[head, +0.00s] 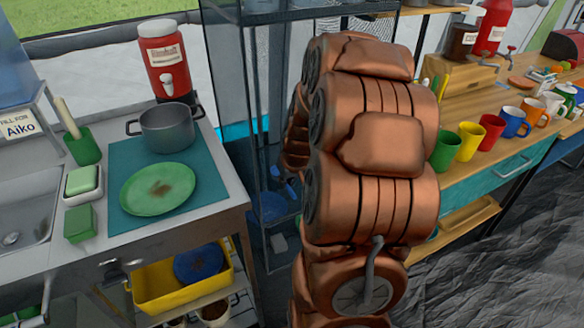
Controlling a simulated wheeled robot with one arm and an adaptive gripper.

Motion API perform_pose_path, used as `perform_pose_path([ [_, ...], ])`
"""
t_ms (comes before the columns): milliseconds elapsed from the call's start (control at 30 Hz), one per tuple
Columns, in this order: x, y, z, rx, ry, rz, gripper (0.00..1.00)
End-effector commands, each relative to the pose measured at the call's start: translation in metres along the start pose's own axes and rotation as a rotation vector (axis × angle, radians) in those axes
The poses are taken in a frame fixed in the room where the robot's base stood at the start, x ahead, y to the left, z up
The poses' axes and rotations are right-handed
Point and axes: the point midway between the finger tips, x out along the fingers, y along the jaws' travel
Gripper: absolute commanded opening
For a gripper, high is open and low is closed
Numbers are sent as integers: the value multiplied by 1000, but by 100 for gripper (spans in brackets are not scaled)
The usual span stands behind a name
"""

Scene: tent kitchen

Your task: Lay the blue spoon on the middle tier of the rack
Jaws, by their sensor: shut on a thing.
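A dark metal rack (240,100) stands between the left counter and the right bench. Its top shelf and part of a low shelf show, and a blue dish (270,206) is down on the low shelf. My copper arm rises in front of the rack and hides most of it, including the middle tier. My gripper is not in view; it is hidden by the arm or out of frame. I cannot make out the blue spoon.
The left steel counter holds a green plate (158,188) on a teal mat, a grey pot (168,129) and a red dispenser (165,55). A yellow tub (185,287) sits below. Coloured mugs (470,141) line the right wooden bench. The floor at lower right is clear.

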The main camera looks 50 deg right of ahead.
Motion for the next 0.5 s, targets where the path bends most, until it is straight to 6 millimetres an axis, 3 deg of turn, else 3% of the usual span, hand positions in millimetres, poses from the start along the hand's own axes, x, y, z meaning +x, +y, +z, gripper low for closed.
perform_pose_path([
  [500, 31, 48, -57, 4, 3, 3, 0],
])
